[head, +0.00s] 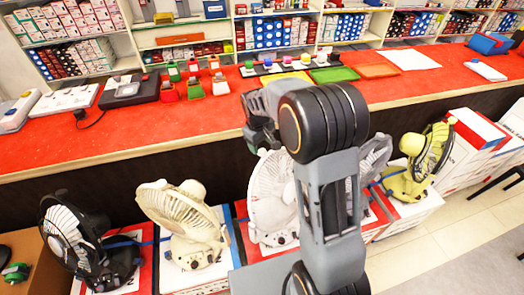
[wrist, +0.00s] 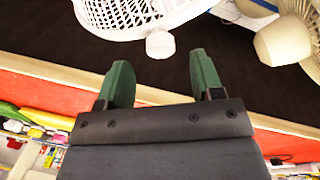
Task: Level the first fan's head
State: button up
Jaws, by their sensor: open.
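Several desk fans stand in a row on boxes in front of the counter; I cannot tell which is the first. In the head view a black fan (head: 68,238) is far left, its head tilted upward. A cream fan (head: 178,208) beside it also tilts up. A white fan (head: 268,195) is partly hidden by my arm. A grey fan (head: 375,158) and a yellow-green fan (head: 428,150) are right. My gripper (wrist: 160,62) is open and empty; in the wrist view a white fan's round knob (wrist: 160,43) is just beyond the green fingertips, with a cream fan (wrist: 282,40) right.
The red counter (head: 180,125) runs behind the fans, holding small coloured items and devices. Stocked shelves (head: 270,32) stand behind it. White and red boxes (head: 475,140) are at the right, with bare tiled floor (head: 450,240) in front.

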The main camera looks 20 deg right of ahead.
aim_at(262, 151)
jog(key=shift+d+f, duration=0.2)
jog(key=shift+f, duration=1.8)
jog(key=shift+c, duration=0.2)
grip_shut()
